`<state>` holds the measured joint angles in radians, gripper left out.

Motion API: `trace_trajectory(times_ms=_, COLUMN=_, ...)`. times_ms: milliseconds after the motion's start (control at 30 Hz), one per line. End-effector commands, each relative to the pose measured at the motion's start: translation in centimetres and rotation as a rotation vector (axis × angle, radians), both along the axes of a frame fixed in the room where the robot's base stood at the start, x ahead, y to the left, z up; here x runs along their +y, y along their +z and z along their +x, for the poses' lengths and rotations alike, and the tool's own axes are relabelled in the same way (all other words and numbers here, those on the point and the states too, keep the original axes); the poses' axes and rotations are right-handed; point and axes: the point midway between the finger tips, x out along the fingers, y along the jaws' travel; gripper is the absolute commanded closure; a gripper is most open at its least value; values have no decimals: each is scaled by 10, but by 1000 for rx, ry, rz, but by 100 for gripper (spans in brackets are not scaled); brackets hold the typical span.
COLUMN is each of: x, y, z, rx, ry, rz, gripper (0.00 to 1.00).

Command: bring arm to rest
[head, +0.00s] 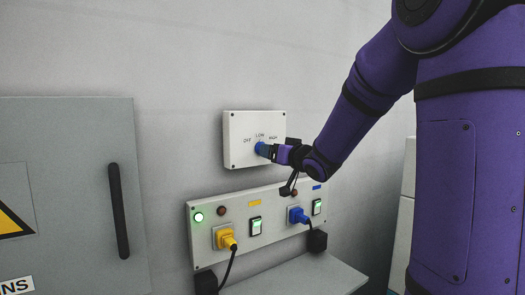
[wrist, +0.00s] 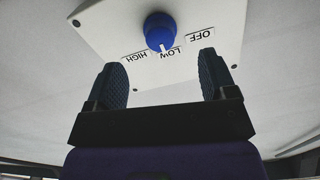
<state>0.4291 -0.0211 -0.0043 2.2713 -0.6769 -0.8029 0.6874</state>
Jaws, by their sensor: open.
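My purple arm reaches in from the right in the head view. My gripper (head: 268,151) is in front of the white switch box on the wall. In the wrist view my gripper (wrist: 162,80) is open, with its two dark fingers apart and nothing between them. The blue knob (wrist: 160,32) lies beyond the fingertips, and its white mark points at LOW. In the head view the knob (head: 260,147) is partly hidden by the gripper. The switch box (head: 235,155) carries the labels OFF, LOW and HIGH.
Below is a socket panel (head: 270,195) with a yellow plug (head: 227,238), a blue plug (head: 298,215) and lit green switches. A grey shelf (head: 310,275) juts out under it. A grey cabinet (head: 75,140) with a black handle stands left.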

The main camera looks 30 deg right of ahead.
Motion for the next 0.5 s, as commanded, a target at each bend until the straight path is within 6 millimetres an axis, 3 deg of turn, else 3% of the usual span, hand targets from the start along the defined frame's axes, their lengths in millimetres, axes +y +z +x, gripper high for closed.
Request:
trace_trajectory(times_ms=333, x=3, y=2, z=-3, rx=14, ry=-14, rz=-9, gripper=22)
trace_trajectory(times_ms=500, x=18, y=7, z=-26, rx=113, ry=-97, rz=-55, gripper=22)
